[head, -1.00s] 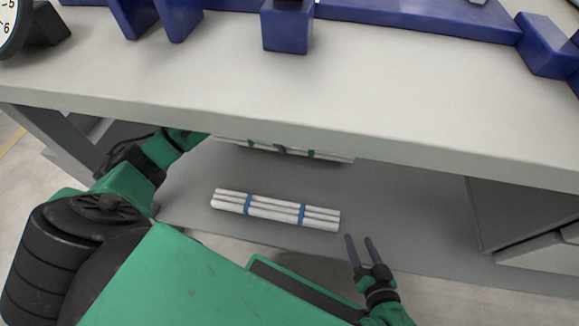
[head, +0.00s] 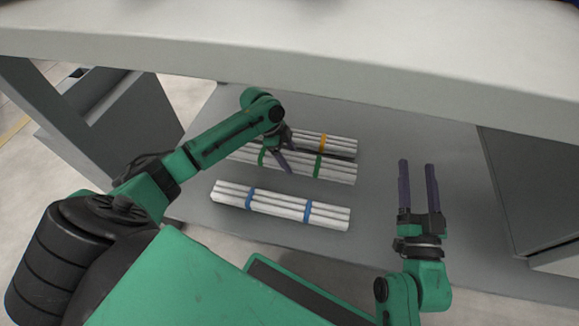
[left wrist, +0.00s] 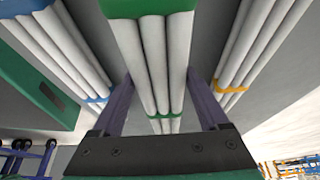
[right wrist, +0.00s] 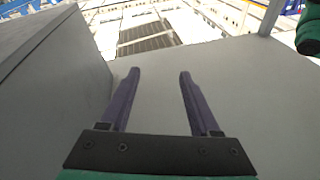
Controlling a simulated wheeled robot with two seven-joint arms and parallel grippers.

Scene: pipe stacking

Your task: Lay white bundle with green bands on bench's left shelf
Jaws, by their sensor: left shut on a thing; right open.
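The white bundle with green bands (head: 338,172) lies across the grey shelf under the bench top, between two other bundles. My left gripper (head: 282,160) reaches down over its middle and is shut on it. In the left wrist view the green-banded bundle (left wrist: 155,60) runs between the two fingers. I cannot tell whether it rests on the shelf or is just above it. My right gripper (head: 417,165) is open and empty over the shelf's right part. The right wrist view shows only bare surface between its fingers.
A white bundle with blue bands (head: 285,206) lies on the shelf (head: 385,135) nearer to me. A bundle with a yellow band (head: 335,143) lies just behind the green-banded one. The bench top (head: 300,62) overhangs them. A grey cabinet (head: 525,185) stands at the right.

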